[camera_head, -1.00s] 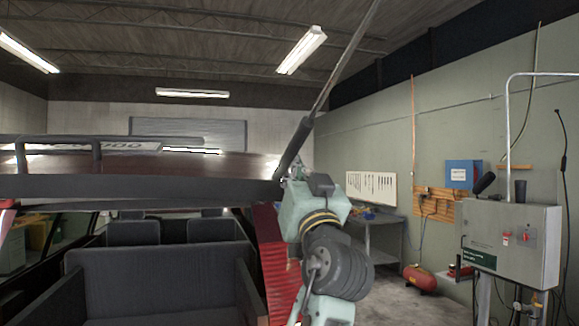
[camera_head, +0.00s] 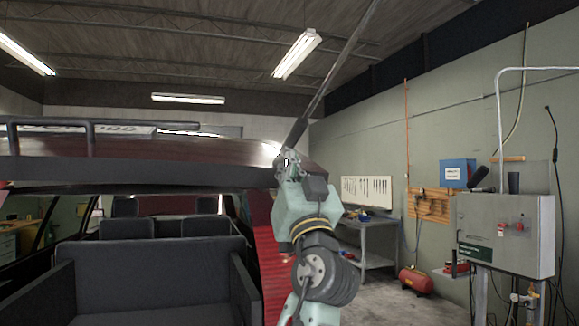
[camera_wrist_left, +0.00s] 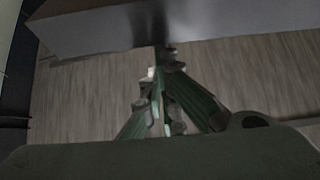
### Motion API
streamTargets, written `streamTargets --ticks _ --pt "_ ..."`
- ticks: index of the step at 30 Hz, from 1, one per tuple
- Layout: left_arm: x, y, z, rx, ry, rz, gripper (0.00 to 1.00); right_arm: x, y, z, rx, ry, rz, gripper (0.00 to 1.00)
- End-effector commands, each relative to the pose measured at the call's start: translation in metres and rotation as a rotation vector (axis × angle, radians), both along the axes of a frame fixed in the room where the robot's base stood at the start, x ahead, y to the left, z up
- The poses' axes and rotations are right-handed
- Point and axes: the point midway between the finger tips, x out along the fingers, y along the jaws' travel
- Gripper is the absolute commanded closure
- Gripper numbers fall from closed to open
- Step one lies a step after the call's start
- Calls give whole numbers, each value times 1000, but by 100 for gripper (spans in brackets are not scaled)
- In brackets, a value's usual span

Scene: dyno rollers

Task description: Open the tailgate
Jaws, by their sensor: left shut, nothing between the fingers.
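A dark red vehicle (camera_head: 215,153) stands with its rear open, showing its seats. The tailgate panel itself cannot be made out in the head view. A thin dark strut (camera_head: 330,78) rises from the roof's rear right corner and runs out of the top of the picture. My left gripper (camera_head: 288,158) is at that corner, by the strut's lower end. Its green fingers (camera_wrist_left: 168,85) are shut and empty. In the wrist view they point at a smooth grey panel edge (camera_wrist_left: 120,30); I cannot tell whether they touch it. My right gripper is out of view.
A black roof rack (camera_head: 90,130) sits on the vehicle. Dark seats (camera_head: 150,268) fill the open rear. To the right stand a grey control cabinet (camera_head: 505,232), a workbench (camera_head: 370,235) and a red air tank (camera_head: 416,280). Some floor between them is clear.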

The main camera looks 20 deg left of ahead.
Motion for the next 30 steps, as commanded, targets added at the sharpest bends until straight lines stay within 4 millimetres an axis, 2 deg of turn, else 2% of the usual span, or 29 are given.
streamTargets --ticks 1,11,21,25,30 --pt "3 3 -21 0 4 4 100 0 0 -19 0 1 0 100" --pt "4 1 -74 30 -28 1 100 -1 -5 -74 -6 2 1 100" --pt "6 2 -138 34 -33 0 100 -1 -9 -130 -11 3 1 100" --pt "6 3 -156 34 -34 -1 100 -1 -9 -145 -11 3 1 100" --pt "6 3 -163 34 -35 -1 100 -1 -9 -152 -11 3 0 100"
